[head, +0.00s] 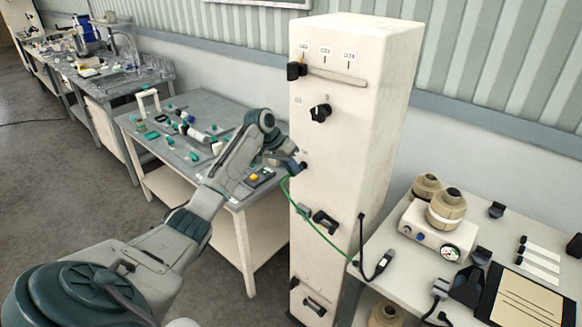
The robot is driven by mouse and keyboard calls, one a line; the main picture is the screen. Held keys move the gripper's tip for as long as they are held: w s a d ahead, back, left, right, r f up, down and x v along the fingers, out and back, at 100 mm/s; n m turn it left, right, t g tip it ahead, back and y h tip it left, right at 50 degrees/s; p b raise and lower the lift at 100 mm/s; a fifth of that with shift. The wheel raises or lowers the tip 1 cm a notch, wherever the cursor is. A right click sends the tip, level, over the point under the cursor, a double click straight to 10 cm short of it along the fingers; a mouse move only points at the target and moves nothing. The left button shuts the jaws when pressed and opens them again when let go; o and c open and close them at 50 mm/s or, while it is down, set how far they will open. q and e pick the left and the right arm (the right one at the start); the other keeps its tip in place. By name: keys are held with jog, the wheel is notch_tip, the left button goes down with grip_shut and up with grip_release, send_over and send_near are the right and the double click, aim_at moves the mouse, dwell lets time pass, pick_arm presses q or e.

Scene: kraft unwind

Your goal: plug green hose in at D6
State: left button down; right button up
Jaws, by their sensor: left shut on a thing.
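The green hose (318,229) hangs in a curve across the lower front of the tall white cabinet (338,165). One end runs up to my left gripper (299,165), and the other runs right towards the side table. My left gripper is shut on the hose's upper end, close to the cabinet's left front edge. The gripper hides the hose end, so I cannot tell whether it touches a socket. I cannot read a D6 label. My right gripper is not in view.
The cabinet front has a black knob (320,113), a bar handle (338,76) and black handles lower down (325,221). A grey table (215,107) with small parts stands behind my left arm. A side table at right holds a gauge box (432,234) and a clipboard (525,300).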

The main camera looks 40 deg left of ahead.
pick_arm(q)
jog(key=c, duration=1.3)
grip_release()
jog(key=shift+w, duration=0.1)
jog(key=shift+o, duration=0.2)
jog(key=b+v, duration=0.5)
jog(key=v, duration=0.6)
